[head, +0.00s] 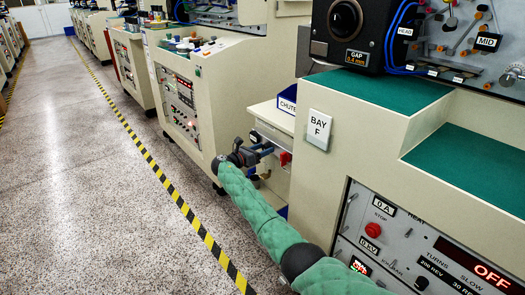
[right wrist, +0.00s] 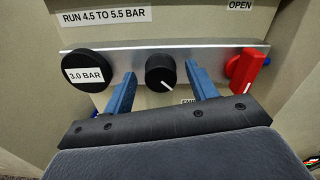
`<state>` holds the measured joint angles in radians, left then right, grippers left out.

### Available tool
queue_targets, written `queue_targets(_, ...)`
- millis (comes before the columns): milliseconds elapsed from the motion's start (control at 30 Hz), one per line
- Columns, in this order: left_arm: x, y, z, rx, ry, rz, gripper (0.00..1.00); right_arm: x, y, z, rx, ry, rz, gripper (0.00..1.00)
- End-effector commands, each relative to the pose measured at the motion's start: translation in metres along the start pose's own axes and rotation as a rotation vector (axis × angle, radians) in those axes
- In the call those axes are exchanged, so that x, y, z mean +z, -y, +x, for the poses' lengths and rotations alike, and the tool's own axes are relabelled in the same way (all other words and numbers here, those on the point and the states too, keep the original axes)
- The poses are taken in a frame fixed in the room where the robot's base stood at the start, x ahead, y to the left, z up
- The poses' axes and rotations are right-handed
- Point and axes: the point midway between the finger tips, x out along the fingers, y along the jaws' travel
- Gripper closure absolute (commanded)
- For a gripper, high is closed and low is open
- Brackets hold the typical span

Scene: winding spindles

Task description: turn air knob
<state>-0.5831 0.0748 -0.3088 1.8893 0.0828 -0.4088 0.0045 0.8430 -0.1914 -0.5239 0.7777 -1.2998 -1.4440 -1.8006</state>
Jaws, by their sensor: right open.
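The air knob (right wrist: 161,72) is black and round with a white pointer line, on a silver bar (right wrist: 215,62) in the right wrist view. The pointer line slants down to the right. My right gripper (right wrist: 160,84) is open, its blue fingers one on each side of the knob, with visible gaps. In the head view my right gripper (head: 266,151) is at the recess beside the bay F cabinet; the knob cannot be made out there. My left gripper is not in view.
Left of the knob is a black gauge (right wrist: 87,72) reading 3.0 BAR, under a label (right wrist: 105,17) saying RUN 4.5 TO 5.5 BAR. A red valve handle (right wrist: 246,72) is close to the right finger. The BAY F cabinet (head: 310,165) stands right of my arm.

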Motion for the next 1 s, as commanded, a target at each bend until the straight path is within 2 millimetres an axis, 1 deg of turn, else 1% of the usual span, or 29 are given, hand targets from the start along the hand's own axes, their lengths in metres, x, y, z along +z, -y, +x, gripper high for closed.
queue_targets(267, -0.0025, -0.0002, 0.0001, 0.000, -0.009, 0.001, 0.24, 0.0002, -0.0001, 0.0019, 0.001, 0.000, 0.001, 0.43)
queue_targets(300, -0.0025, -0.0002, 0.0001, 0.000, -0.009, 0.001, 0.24, 0.0002, -0.0001, 0.0019, 0.000, 0.000, 0.001, 0.44)
queue_targets(367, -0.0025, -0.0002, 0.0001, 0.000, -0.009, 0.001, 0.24, 0.0001, -0.0001, 0.0018, 0.000, 0.000, 0.001, 0.56)
queue_targets(500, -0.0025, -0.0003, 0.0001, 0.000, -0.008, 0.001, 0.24, 0.0001, -0.0002, 0.0017, 0.001, 0.000, 0.001, 0.84)
queue_targets(533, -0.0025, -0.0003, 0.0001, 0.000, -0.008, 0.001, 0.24, 0.0001, -0.0002, 0.0016, 0.001, 0.000, 0.001, 0.87)
queue_targets(767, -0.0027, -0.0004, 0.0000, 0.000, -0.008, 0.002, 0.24, 0.0001, -0.0002, 0.0015, 0.001, 0.000, 0.017, 0.87)
queue_targets(1000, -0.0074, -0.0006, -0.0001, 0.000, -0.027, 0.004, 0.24, -0.0002, 0.0002, 0.0016, 0.000, 0.000, 0.121, 0.87)
